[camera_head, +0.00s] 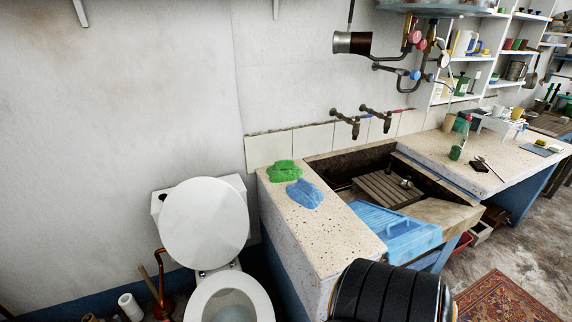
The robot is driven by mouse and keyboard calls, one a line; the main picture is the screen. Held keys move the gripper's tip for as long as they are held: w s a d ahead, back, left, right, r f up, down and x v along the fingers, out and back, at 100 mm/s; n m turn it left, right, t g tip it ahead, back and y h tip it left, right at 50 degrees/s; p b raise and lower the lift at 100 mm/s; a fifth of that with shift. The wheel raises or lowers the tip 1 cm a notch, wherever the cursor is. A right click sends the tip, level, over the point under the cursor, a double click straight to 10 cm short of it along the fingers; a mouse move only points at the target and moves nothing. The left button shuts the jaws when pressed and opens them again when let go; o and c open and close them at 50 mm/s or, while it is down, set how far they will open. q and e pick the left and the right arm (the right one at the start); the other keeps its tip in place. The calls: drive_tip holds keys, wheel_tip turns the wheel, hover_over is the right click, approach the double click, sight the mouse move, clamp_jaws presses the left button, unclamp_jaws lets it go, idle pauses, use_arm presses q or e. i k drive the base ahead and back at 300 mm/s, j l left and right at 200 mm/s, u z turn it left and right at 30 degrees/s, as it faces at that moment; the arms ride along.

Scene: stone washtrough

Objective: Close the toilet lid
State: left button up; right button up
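The white toilet lid (204,222) stands raised, leaning back against the white cistern (158,201) by the wall. Below it the white toilet seat and bowl (262,302) are open, and the bottom edge of the picture cuts them off. Neither gripper shows in the head view. I cannot tell where they are relative to the lid.
A stone washtrough (330,235) stands close to the right of the toilet, with a green cloth (284,171) and a blue cloth (304,194) on its ledge. A blue drainer (398,232) lies across the trough. A toilet roll (130,306) is left of the toilet.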

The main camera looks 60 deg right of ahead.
sight(204, 223)
drive_tip(key=z, duration=1.05)
